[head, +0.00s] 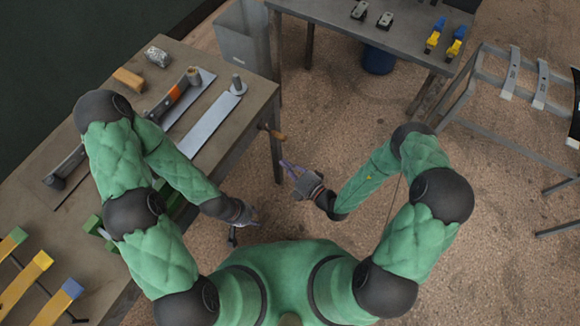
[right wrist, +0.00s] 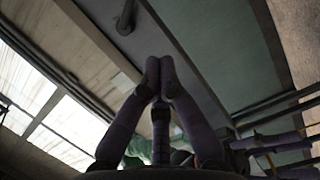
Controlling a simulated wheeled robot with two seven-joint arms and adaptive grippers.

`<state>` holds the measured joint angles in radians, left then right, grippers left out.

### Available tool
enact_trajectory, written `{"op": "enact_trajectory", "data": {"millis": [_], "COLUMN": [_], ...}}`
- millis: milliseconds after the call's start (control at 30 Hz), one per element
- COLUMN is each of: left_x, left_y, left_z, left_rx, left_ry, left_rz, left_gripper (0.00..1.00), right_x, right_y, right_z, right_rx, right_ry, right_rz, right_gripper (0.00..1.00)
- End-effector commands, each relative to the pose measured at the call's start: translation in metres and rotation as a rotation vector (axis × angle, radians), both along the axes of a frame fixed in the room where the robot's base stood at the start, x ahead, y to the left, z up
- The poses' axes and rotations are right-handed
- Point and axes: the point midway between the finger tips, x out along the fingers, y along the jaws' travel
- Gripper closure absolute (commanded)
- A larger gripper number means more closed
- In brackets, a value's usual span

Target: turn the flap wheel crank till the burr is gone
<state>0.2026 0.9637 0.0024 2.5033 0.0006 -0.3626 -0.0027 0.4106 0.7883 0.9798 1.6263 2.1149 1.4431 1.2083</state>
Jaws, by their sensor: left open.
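I cannot pick out the flap wheel or the burr for certain in the head view. A short wooden handle (head: 277,134) sticks out from the right edge of the left workbench and may be the crank. My right gripper (head: 286,166) is a little below this handle, apart from it. In the right wrist view its purple fingers (right wrist: 159,68) meet at the tips, with nothing visible between them. My left gripper (head: 250,219) is lower, beside the bench's right edge, open, with nothing seen in it.
The left workbench (head: 80,135) carries flat metal strips (head: 213,123), an orange-marked tool (head: 175,93) and a wooden block (head: 128,79). A grey bin (head: 240,45) stands behind it. A second table (head: 400,45) and a metal rack (head: 480,75) stand at the right. The floor between is clear.

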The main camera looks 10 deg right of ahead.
Motion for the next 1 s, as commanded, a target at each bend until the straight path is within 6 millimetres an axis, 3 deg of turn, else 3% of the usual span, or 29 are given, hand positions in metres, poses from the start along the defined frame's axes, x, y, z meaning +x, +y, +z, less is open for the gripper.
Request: {"op": "enact_trajectory", "data": {"millis": [433,700,1000], "left_x": [0.000,0.000,0.000], "left_y": [0.000,0.000,0.000], "left_z": [-0.017,-0.029,-0.030], "left_rx": [0.000,0.000,0.000], "left_ry": [0.000,0.000,0.000], "left_rz": [0.000,0.000,0.000], "left_gripper": [0.60,0.60,0.60], "right_x": [0.050,0.076,0.082], "right_y": [0.044,0.024,0.019], "right_z": [-0.003,-0.008,-0.008], "right_rx": [0.000,-0.001,-0.001], "right_ry": [-0.004,-0.002,-0.001], "right_rz": [0.005,-0.001,0.001], "right_gripper": [1.00,1.00,1.00]}}
